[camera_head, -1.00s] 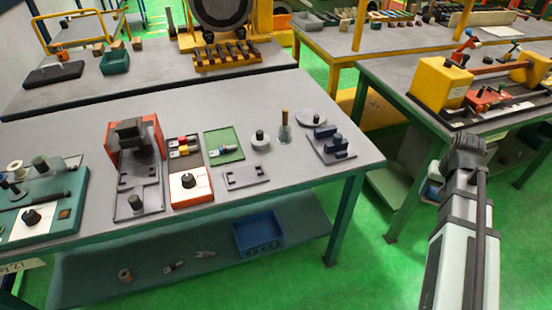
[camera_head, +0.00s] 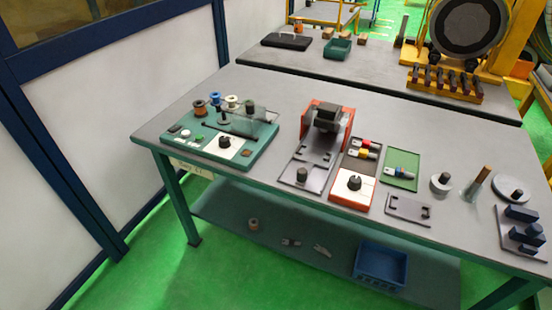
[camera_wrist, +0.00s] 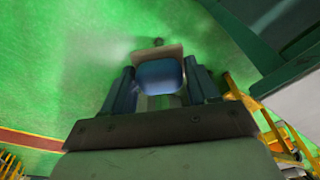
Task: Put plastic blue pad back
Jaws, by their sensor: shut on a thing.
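A blue piece (camera_wrist: 160,76), which looks like the plastic pad, sits between the two fingers of my gripper (camera_wrist: 160,85) in the wrist view. A beige flat part shows just beyond the blue piece, with a small dark knob past it. My gripper is shut on the blue piece, above the green floor. My gripper is out of the head view. A grey-topped workbench (camera_head: 285,105) fills the middle of the head view.
The bench holds a green fixture with spools (camera_head: 225,135), an orange press (camera_head: 325,122), a green mat (camera_head: 401,168) and dark blue blocks on a grey plate (camera_head: 521,230). A blue bin (camera_head: 380,263) is on the lower shelf. A white-panelled wall (camera_head: 125,85) stands left.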

